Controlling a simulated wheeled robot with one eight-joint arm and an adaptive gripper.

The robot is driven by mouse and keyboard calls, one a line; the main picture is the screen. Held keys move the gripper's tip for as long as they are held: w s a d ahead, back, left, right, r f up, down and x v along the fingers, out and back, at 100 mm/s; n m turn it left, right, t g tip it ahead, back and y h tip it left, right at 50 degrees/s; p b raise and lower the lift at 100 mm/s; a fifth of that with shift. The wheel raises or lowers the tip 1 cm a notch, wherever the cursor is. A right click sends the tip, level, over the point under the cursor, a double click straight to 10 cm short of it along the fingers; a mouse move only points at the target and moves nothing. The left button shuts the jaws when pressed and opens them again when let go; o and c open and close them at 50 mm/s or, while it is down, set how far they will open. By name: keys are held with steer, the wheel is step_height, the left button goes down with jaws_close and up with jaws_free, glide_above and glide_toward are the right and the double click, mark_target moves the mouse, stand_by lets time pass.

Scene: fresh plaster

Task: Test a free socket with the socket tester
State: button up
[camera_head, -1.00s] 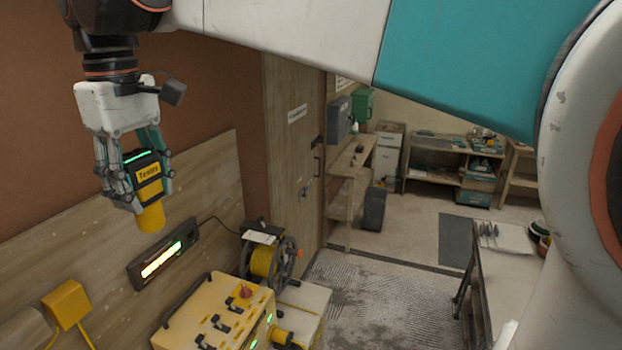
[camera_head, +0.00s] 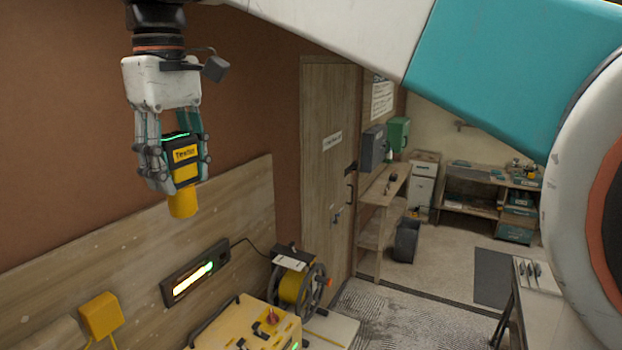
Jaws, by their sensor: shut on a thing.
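My gripper (camera_head: 178,160) is at the upper left, pointing down and shut on the socket tester (camera_head: 184,172). The tester is black with a yellow label, a green lit strip on top and a yellow round end pointing down. It hangs in the air in front of the wall, apart from the wooden board (camera_head: 250,215). Below it on the board is a dark strip (camera_head: 195,272) with a bright lit bar and a cable from its right end. A yellow box (camera_head: 101,315) with a yellow cord is on the board at the lower left. I cannot make out socket holes.
A yellow box with switches and a red knob (camera_head: 255,325) stands at the bottom, with a cable reel (camera_head: 298,284) beside it. A wooden door (camera_head: 328,160) is right of the board. Shelves (camera_head: 490,200) stand far back; a table (camera_head: 535,280) stands at right.

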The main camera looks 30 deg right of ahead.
mark_target(172, 137)
steer(key=shift+s+r, duration=0.1)
steer(key=shift+r, duration=3.25)
steer(key=shift+f, duration=0.1)
